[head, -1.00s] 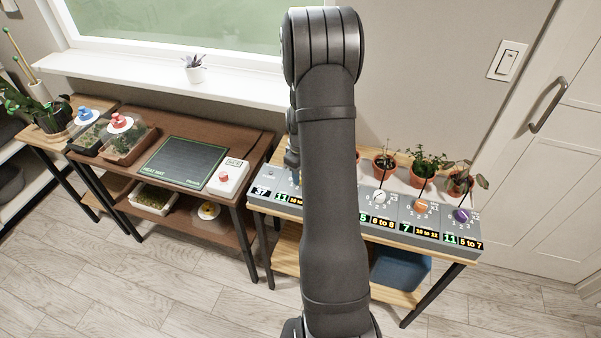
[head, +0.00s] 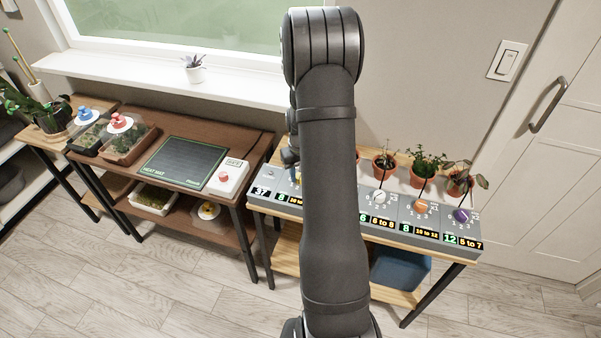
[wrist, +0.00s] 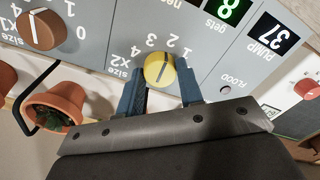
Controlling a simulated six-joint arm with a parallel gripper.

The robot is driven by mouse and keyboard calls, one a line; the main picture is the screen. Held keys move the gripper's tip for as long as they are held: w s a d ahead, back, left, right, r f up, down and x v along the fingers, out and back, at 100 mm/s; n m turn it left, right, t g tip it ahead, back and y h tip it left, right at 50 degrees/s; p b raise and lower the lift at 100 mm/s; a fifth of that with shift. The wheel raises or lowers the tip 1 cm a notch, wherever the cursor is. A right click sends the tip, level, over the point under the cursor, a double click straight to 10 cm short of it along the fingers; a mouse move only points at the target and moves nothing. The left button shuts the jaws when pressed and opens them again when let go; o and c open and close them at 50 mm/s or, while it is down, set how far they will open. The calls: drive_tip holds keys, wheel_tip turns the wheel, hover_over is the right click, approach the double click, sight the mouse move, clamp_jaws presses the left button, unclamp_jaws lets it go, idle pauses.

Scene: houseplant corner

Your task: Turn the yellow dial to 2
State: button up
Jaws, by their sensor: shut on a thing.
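The yellow dial (wrist: 159,69) sits on a grey panel (wrist: 216,60), upside down in the wrist view, with printed numbers around it. My gripper (wrist: 162,82) has its two blue fingers on either side of the dial and is shut on it. A dark line shows on the dial's face, but I cannot tell for sure which number it marks.
A green display (wrist: 228,10) reads 8, and the pump display (wrist: 271,38) reads 37. A brown-orange dial (wrist: 40,30) and a potted plant (wrist: 55,105) are beside it. White (head: 380,196), orange (head: 421,207) and purple (head: 462,215) dials stand to the right.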

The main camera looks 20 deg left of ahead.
idle(0.4)
drive_tip(key=o, duration=1)
wheel_tip(320, 180, up, 18)
drive_tip(key=shift+f, duration=0.25)
drive_tip(key=shift+f, duration=0.15)
wheel_tip(320, 180, down, 17)
drive_tip(key=shift+f, duration=0.1)
idle(0.5)
